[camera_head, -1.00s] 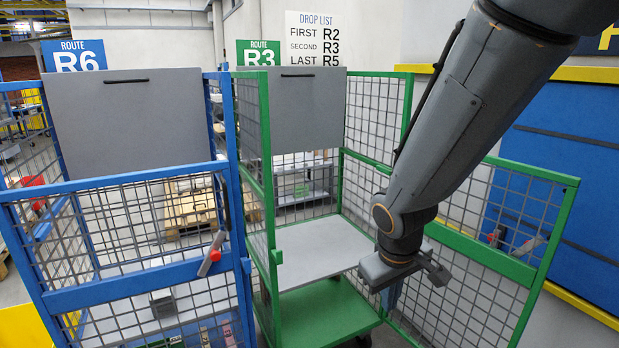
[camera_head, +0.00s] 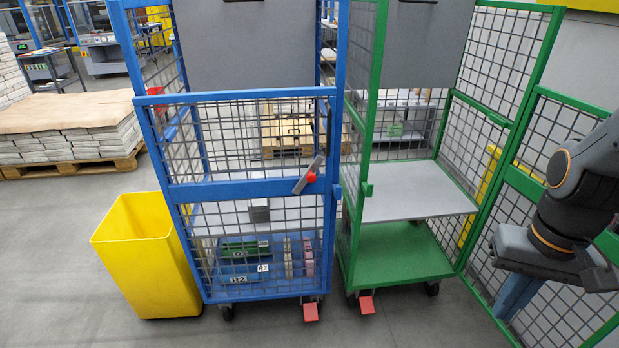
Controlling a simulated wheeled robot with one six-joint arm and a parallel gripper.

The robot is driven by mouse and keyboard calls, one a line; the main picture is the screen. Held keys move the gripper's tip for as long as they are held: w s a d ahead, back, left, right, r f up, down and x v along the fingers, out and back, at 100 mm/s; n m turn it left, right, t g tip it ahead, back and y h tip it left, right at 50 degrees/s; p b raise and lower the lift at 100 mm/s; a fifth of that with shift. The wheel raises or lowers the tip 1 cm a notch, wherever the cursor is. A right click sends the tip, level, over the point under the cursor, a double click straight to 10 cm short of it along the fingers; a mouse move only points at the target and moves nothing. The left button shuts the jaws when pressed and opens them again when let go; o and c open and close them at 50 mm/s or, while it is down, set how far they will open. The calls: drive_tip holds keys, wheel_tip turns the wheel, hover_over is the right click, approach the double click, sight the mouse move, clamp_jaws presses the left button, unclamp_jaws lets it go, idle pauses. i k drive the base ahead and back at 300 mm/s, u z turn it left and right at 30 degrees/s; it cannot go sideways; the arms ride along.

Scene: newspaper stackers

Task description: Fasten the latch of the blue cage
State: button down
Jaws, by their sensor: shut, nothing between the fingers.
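The blue cage (camera_head: 245,190) stands left of centre with its mesh front gate closed across the front, or nearly so. Its latch (camera_head: 308,178) is a grey bar with a red knob at the right end of the gate's middle rail. The bar is tilted, its upper end to the right near the right post. I cannot tell whether it engages the post. My gripper (camera_head: 598,278) is at the far right, in front of the green cage's open gate and well away from the latch. It is shut and empty.
The green cage (camera_head: 369,150) stands just right of the blue one, its gate (camera_head: 560,92) swung out to the right. A yellow bin (camera_head: 140,255) stands at the blue cage's left. Red pedals (camera_head: 311,312) stick out at floor level. The front floor is clear.

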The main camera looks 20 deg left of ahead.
sight(308, 176)
drive_tip(key=u, duration=1.95)
drive_tip(key=i, duration=0.8)
drive_tip(key=z, duration=1.6)
